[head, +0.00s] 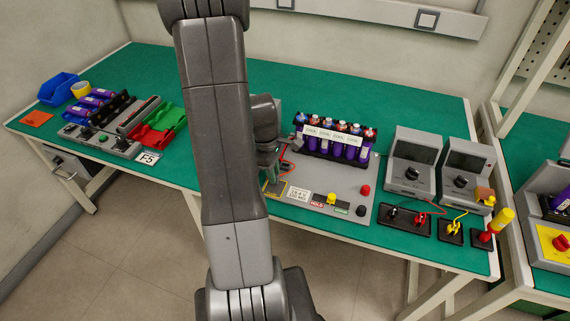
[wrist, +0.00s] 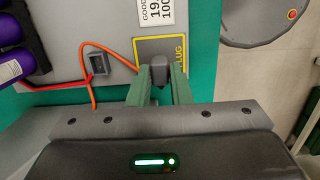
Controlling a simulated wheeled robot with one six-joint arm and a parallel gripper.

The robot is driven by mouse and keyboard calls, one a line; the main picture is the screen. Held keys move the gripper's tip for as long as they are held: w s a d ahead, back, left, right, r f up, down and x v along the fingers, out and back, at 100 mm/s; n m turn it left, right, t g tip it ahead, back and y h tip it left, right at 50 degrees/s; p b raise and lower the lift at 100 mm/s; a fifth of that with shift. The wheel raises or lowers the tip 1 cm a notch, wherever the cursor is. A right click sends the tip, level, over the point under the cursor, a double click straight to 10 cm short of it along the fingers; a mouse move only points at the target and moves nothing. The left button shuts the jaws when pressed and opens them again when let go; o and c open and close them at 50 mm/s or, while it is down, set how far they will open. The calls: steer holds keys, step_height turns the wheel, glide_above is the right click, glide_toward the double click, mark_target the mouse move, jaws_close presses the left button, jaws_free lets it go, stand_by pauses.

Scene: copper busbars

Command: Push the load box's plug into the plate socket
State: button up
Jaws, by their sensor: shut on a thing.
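A dark grey plug (wrist: 158,72) is between the two green fingers of my gripper (wrist: 159,86), which is shut on it. The plug is over the yellow-outlined square marked PLUG on the grey plate (wrist: 120,22); I cannot tell whether it touches the plate. A small dark square socket (wrist: 99,62) is on the plate, left of the plug and apart from it. An orange cable (wrist: 110,42) loops past the socket to near the plug. In the head view my gripper (head: 272,172) is at the plate's (head: 345,185) left edge, partly hidden by my arm. I cannot pick out the load box surely.
A rack of purple cells (head: 335,140) stands at the plate's back. Two grey instruments (head: 411,160) with terminal blocks stand to the right. A grey fixture with green and red trays (head: 160,125) lies to the left. Green bench top (head: 290,85) is clear behind.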

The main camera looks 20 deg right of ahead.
step_height(320, 180, up, 2)
steer(key=shift+p, duration=0.45)
steer(key=shift+w+d+f+p, duration=0.3)
steer(key=shift+w+d, duration=0.5)
steer(key=shift+w, duration=0.35)
steer(key=shift+w+d+f+p, duration=0.15)
steer(key=shift+w+d+f, duration=0.2)
steer(key=shift+w+d, duration=0.65)
steer(key=shift+w+d+f+p, duration=0.3)
steer(key=shift+w+d, duration=0.35)
steer(key=shift+w, duration=0.6)
steer(key=shift+f, duration=0.15)
steer(key=shift+f+b, duration=0.65)
steer(key=shift+f, duration=0.05)
steer(key=shift+f, duration=0.1)
